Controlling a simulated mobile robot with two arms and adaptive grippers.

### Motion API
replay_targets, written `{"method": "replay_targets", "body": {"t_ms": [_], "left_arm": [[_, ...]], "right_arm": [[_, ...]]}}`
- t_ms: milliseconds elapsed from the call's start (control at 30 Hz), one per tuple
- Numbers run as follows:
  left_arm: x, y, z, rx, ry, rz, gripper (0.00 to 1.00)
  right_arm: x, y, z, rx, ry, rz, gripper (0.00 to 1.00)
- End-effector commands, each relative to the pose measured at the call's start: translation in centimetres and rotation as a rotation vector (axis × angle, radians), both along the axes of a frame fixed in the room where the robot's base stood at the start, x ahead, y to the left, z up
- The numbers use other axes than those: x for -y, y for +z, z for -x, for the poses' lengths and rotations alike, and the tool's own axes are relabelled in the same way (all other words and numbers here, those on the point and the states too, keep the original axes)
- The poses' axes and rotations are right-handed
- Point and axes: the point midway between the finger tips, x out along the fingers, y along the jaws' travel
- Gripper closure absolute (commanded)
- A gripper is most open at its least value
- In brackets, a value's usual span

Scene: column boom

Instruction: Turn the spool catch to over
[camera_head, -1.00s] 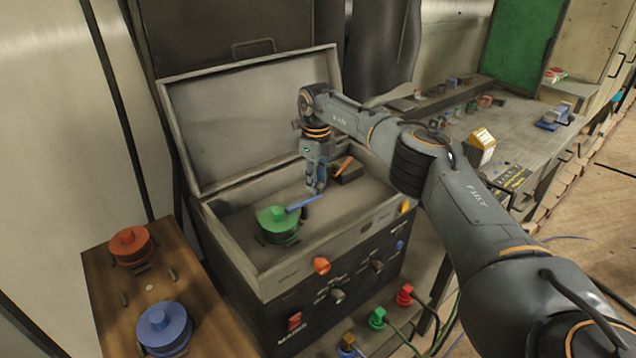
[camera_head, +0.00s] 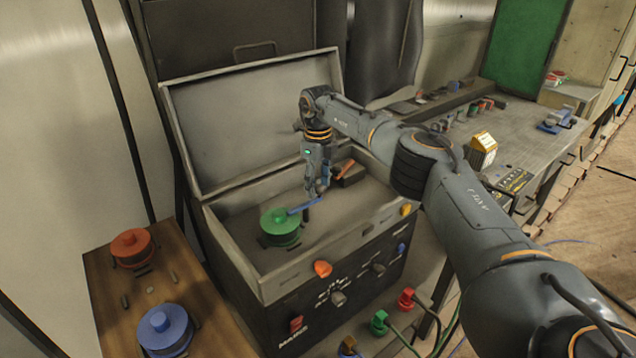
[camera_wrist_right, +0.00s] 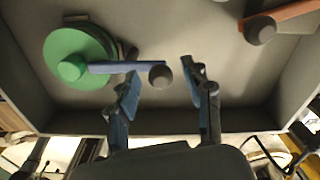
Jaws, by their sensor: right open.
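The spool catch appears to be the blue lever (camera_head: 304,206); it reaches from the green spool (camera_head: 280,226) toward the right, inside the open case. In the right wrist view the blue lever (camera_wrist_right: 125,67) runs from the hub of the green spool (camera_wrist_right: 75,55) to beside a dark round knob (camera_wrist_right: 160,76). My right gripper (camera_head: 318,190) is over the lever's free end. In the wrist view its fingers (camera_wrist_right: 161,78) are open, one on each side of the knob and lever end, with nothing gripped. My left gripper is not seen.
The case's raised lid (camera_head: 255,120) stands behind. An orange lever (camera_head: 345,166) on a dark block is near my gripper. Orange (camera_head: 131,246) and blue (camera_head: 163,328) spools stand on a wooden surface at left. A workbench (camera_head: 490,150) is at right.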

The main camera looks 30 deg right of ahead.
Motion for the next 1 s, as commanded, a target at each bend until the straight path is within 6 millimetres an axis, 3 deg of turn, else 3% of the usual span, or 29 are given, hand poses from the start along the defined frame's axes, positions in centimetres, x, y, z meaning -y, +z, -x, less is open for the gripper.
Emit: {"method": "replay_targets", "body": {"t_ms": [167,400,600,767,1000], "left_arm": [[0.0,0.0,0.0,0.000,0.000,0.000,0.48],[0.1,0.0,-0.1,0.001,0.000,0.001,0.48],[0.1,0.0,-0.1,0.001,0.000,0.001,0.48],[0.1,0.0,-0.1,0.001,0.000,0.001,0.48],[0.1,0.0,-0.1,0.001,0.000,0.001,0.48]], "right_arm": [[0.0,2.1,-0.1,0.004,0.000,0.000,0.50],[0.0,7.3,-0.1,0.005,0.000,0.000,0.50],[0.0,10.6,-0.1,0.004,-0.001,0.001,0.50],[0.0,11.8,-0.1,0.001,0.000,0.001,0.50],[0.0,11.9,-0.1,0.000,0.001,0.001,0.50]]}}
